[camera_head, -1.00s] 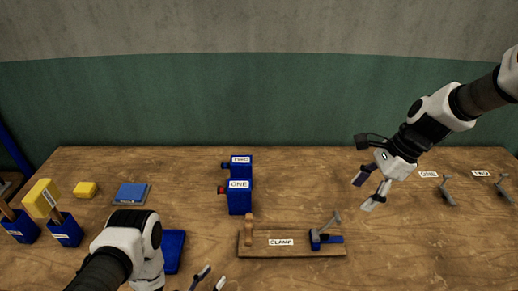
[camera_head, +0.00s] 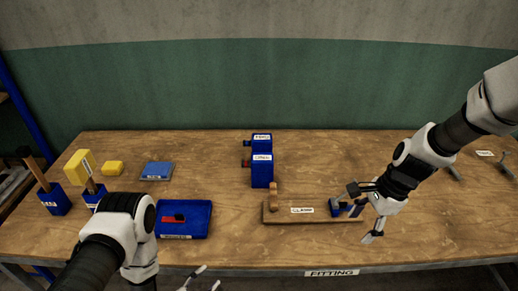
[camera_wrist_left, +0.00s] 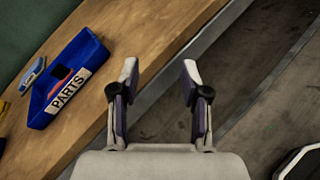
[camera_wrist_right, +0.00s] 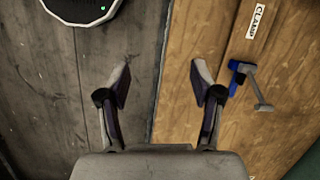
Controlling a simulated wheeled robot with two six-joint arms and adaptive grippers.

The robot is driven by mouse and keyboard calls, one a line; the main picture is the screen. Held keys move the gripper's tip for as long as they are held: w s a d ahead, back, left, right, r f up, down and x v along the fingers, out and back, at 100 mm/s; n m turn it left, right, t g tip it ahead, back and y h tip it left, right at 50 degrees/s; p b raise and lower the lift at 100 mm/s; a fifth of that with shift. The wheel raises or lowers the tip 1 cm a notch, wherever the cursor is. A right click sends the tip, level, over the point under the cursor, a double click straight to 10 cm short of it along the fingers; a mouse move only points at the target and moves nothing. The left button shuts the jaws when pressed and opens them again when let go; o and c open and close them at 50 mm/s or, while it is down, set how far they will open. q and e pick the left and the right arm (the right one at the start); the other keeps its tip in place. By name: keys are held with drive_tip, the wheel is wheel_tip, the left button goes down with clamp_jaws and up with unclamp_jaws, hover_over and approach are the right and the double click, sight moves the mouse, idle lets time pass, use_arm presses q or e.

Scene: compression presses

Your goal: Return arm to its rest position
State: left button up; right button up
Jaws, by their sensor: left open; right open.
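My right arm comes in from the right in the head view. Its gripper (camera_head: 366,224) is open and empty near the table's front edge, close to the right end of the CLAMP board (camera_head: 332,220). In the right wrist view the fingers (camera_wrist_right: 161,73) are apart above the table edge, with a blue clamp (camera_wrist_right: 237,75) to the right. My left gripper (camera_head: 202,281) is at the bottom of the head view, in front of the table edge. In the left wrist view its fingers (camera_wrist_left: 160,70) are open with nothing between them.
A blue PARTS tray (camera_head: 197,229) with a red piece inside lies near my left forearm. Two blue blocks labelled ONE (camera_head: 262,174) and TWO (camera_head: 261,138) stand mid-table. The back centre-right table is clear.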

use_arm(q)
drive_tip(key=s+a+f+m+g+y+b, duration=0.4)
drive_tip(key=s+a+f+m+g, duration=0.15)
drive_tip(key=f+m, duration=0.45)
use_arm(e)
drive_tip(key=s+f+n+h, duration=0.1)
drive_tip(key=s+f+n, duration=0.15)
drive_tip(key=f, duration=0.45)
drive_tip(key=s+d+f+n+h, duration=0.1)
drive_tip(key=s+f+n, duration=0.1)
drive_tip(key=s+f, duration=0.35)
drive_tip(key=s+f+n+h, duration=0.1)
drive_tip(key=s+f+n, duration=0.1)
drive_tip(key=f, duration=0.6)
use_arm(q)
drive_tip(key=s+a+m+g+y+b, duration=0.1)
drive_tip(key=s+a+m+g, duration=0.1)
drive_tip(key=s+m, duration=0.4)
drive_tip(key=s+a+r+m+g+y+b, duration=0.1)
drive_tip(key=s+m+g, duration=0.4)
drive_tip(key=s, duration=0.5)
drive_tip(key=shift+a+m+y+b, duration=0.7)
drive_tip(key=shift+a+m, duration=0.2)
drive_tip(key=shift+m, duration=0.2)
use_arm(e)
drive_tip(key=s+f+n, duration=0.9)
drive_tip(key=s+f, duration=0.1)
drive_tip(key=s, duration=0.4)
drive_tip(key=shift+s+a+f, duration=0.25)
drive_tip(key=shift+f, duration=0.15)
